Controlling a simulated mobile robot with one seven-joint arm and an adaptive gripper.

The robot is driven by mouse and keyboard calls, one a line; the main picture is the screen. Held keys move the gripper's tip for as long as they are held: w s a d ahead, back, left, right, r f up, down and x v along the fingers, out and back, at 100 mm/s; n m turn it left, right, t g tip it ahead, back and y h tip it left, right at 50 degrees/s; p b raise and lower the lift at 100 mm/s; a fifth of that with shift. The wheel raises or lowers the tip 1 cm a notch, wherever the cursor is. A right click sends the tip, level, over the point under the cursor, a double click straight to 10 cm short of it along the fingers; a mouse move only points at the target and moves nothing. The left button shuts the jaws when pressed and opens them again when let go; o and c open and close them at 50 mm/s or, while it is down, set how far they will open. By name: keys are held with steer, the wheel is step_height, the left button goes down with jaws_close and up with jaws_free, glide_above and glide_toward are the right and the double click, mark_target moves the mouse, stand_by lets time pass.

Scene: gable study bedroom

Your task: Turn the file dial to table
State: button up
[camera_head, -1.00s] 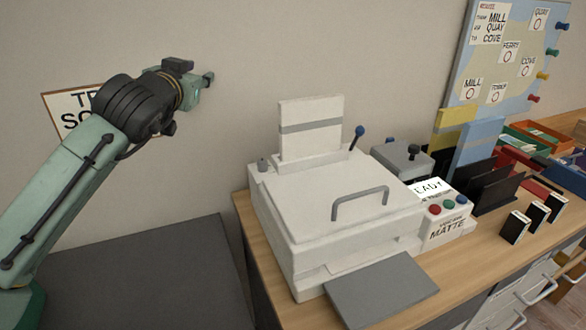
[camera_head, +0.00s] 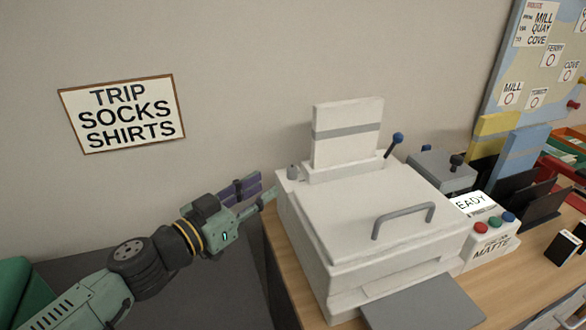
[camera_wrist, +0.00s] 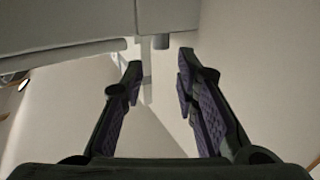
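My gripper (camera_head: 260,188) is beside the left side of a white printer (camera_head: 362,222), near its rear corner. In the wrist view my two fingers (camera_wrist: 160,72) are apart with nothing between their tips. A small grey knob (camera_head: 293,172) stands on the printer's left rear corner, just beyond my fingertips. A small grey cylinder, probably this knob, shows ahead of the fingers in the wrist view (camera_wrist: 161,42). A grey box with a black knob (camera_head: 456,160) stands behind the printer's right side. No "file" label is readable, so I cannot tell which knob is the file dial.
A blue-tipped lever (camera_head: 397,140) rises behind the printer lid. Black file holders (camera_head: 530,205) stand at the right. A wall sign (camera_head: 123,113) reads "TRIP SOCKS SHIRTS". A dark surface (camera_head: 215,295) lies left of the desk.

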mark_target(289, 171)
steer(key=p+x, duration=0.1)
steer(key=x, duration=0.7)
steer(key=shift+w+d+p, duration=0.2)
steer(key=shift+d+p, duration=0.05)
steer(key=shift+p, duration=0.05)
steer(key=shift+c, duration=0.5)
jaws_close()
